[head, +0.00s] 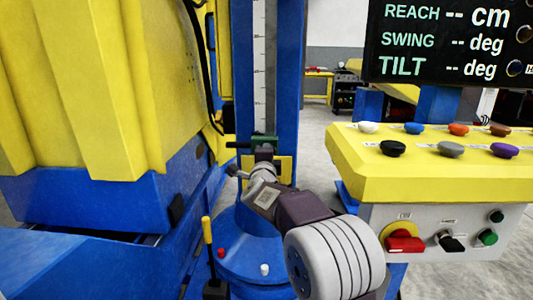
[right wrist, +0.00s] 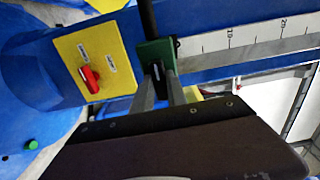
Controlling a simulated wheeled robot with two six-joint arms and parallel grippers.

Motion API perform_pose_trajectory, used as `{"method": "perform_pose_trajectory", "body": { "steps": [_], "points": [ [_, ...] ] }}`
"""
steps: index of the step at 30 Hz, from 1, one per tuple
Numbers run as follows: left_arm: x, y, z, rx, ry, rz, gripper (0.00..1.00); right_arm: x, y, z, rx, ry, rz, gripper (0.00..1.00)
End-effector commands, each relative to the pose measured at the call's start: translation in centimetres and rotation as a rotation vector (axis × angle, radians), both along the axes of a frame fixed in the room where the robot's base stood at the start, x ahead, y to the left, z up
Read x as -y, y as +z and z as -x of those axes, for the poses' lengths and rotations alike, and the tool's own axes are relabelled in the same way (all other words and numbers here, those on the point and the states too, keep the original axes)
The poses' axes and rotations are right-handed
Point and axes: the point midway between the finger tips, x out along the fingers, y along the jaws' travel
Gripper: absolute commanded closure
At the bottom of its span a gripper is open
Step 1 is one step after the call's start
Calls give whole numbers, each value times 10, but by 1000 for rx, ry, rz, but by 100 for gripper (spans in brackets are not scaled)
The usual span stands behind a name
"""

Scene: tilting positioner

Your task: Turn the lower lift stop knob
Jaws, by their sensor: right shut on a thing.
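A green stop block (head: 265,140) sits on the blue column in front of the vertical scale; it also shows in the right wrist view (right wrist: 155,52), with a dark rod (right wrist: 147,18) running out of it. My right gripper (head: 263,156) reaches up to the block from the lower right. In the right wrist view its two narrow fingers (right wrist: 160,74) end at the face of the green block, shut on the stop knob there. The knob is mostly hidden between the fingertips, so its turn angle cannot be seen. My left gripper is not in view.
A yellow plate with a red switch (right wrist: 88,77) is on the column close to the fingers. The large yellow and blue machine body (head: 90,90) stands at left. A yellow control console (head: 350,165) stands at right, under a dark display (head: 440,45) showing dashes.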

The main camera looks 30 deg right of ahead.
Motion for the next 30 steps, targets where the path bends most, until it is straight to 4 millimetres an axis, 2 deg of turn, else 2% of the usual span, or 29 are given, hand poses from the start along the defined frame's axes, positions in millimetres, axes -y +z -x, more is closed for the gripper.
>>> {"method": "perform_pose_trajectory", "body": {
  "steps": [9, 10, 12, 23, 30],
  "points": [
    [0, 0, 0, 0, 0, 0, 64, 0, -2, 0, -5, 1, 3, 100],
    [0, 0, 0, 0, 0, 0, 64, 0, -2, 0, -5, 1, 2, 76],
    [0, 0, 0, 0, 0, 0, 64, 0, -2, 0, -5, 1, 2, 60],
    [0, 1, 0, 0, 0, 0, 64, -3, 0, 4, -2, 1, 2, 60],
    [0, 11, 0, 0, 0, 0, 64, -27, 2, 42, -2, 4, 2, 60]
  ]
}}
